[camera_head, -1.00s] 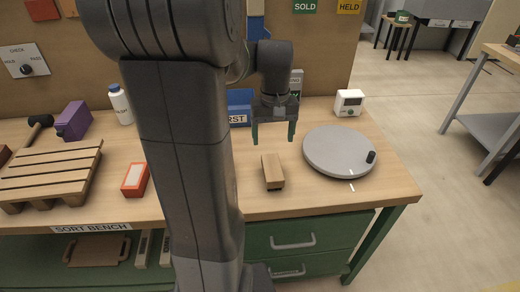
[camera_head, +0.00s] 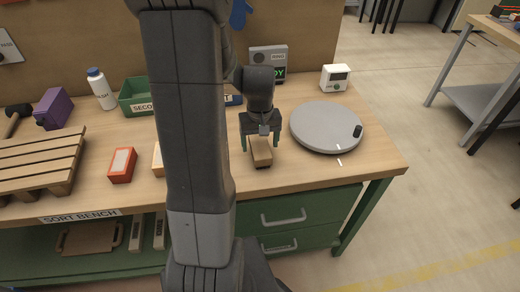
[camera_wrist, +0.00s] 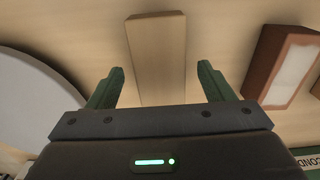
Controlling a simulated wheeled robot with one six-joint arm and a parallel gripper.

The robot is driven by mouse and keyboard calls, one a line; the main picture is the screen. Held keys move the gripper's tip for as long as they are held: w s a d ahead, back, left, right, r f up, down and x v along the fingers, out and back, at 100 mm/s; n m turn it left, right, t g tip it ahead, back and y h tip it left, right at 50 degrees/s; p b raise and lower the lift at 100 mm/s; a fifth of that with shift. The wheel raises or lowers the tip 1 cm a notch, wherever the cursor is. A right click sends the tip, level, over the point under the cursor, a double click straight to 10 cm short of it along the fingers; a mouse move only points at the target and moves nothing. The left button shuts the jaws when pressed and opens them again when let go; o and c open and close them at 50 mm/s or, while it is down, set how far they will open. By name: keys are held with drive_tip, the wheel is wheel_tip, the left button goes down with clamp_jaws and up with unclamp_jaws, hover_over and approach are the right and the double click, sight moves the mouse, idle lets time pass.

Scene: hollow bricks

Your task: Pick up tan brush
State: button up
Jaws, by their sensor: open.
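The tan brush (camera_head: 262,152) is a plain tan block lying on the workbench, left of the grey round turntable. A thin dark edge shows beneath its near end. In the wrist view the brush (camera_wrist: 156,50) lies between the fingers, with clear gaps on both sides. My gripper (camera_head: 260,146) is above the brush, its green fingers apart and pointing down. In the wrist view my gripper (camera_wrist: 160,68) is open and empty. How far the fingertips are above the bench is hard to tell.
The grey turntable (camera_head: 325,127) with a black knob stands close on the right. A red block (camera_head: 122,165) and a partly hidden orange block (camera_head: 157,158) lie left. A green bin (camera_head: 136,92), a white timer (camera_head: 335,78) and a wooden pallet (camera_head: 38,165) are also on the bench.

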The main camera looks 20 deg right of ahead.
sight(260, 145)
drive_tip(key=shift+f, duration=0.85)
drive_tip(key=shift+c, duration=0.4)
drive_tip(key=c, duration=1.1)
drive_tip(key=shift+o, duration=0.2)
drive_tip(key=shift+r, duration=0.15)
wheel_tip(260, 145, up, 10)
drive_tip(key=shift+f, duration=0.1)
